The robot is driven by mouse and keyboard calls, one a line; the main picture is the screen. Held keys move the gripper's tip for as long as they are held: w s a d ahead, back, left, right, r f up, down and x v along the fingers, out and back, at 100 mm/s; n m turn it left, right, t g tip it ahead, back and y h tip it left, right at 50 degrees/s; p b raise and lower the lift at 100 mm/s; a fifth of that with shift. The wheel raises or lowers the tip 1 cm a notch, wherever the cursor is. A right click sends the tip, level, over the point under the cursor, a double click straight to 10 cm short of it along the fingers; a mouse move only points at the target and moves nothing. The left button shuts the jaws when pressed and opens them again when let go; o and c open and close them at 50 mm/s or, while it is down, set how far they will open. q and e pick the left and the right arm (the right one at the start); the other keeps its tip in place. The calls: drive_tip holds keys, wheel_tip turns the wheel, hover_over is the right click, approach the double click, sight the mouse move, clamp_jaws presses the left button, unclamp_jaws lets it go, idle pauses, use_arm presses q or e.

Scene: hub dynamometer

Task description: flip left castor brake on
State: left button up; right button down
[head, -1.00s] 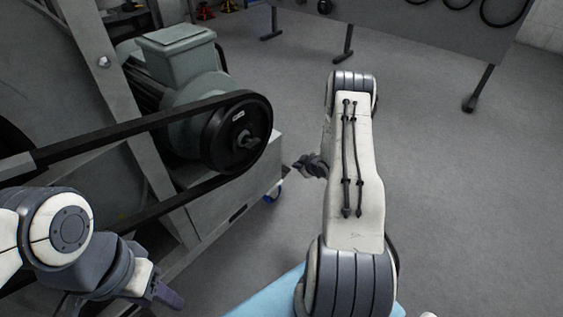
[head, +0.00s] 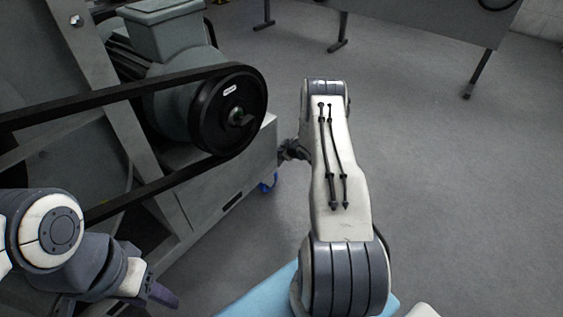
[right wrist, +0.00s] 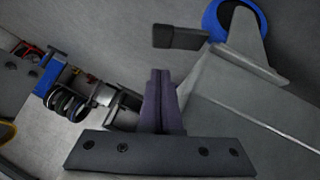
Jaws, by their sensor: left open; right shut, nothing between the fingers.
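A castor with a blue wheel (head: 269,181) sits under the near right corner of the grey machine frame. In the right wrist view the blue wheel (right wrist: 222,14) is at the top, with a dark flat tab (right wrist: 180,37), apparently the brake pedal, sticking out to its left. My right gripper (head: 287,152) is beside the frame corner, partly hidden by my forearm. In the right wrist view its fingers (right wrist: 160,74) are shut and empty, below the tab in the picture and apart from it. My left gripper (head: 163,295) is open at lower left, away from the castor.
The machine's frame beam (right wrist: 245,95) runs close to the right of my right fingers. A pulley (head: 228,110) with a black belt is above the castor. Blue and black items (right wrist: 75,92) lie farther off.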

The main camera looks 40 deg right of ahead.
sight(283, 160)
drive_tip(key=shift+w+d+f+b, duration=0.1)
drive_tip(key=shift+d+f+b, duration=0.25)
drive_tip(key=shift+f, duration=0.3)
drive_tip(key=shift+w+d+f+b, duration=0.1)
drive_tip(key=shift+f+b, duration=0.3)
drive_tip(key=shift+f, duration=0.2)
drive_tip(key=shift+w+d+f+b, duration=0.1)
drive_tip(key=shift+d+f+b, duration=0.25)
drive_tip(key=shift+f, duration=0.3)
drive_tip(key=shift+a, duration=0.1)
drive_tip(key=shift+a, duration=0.3)
drive_tip(key=shift+s+d, duration=0.1)
drive_tip(key=shift+d, duration=0.25)
drive_tip(key=shift+d+f, duration=0.25)
drive_tip(key=shift+w+d+f, duration=0.2)
drive_tip(key=shift+d+f, duration=0.05)
drive_tip(key=shift+f, duration=0.1)
drive_tip(key=shift+w+d+f+b, duration=0.15)
drive_tip(key=shift+d+f, duration=0.15)
drive_tip(key=shift+f, duration=0.25)
drive_tip(key=shift+d+f+b, duration=0.15)
drive_tip(key=shift+d+f, duration=0.1)
drive_tip(key=shift+f, duration=0.3)
drive_tip(key=shift+f, duration=0.15)
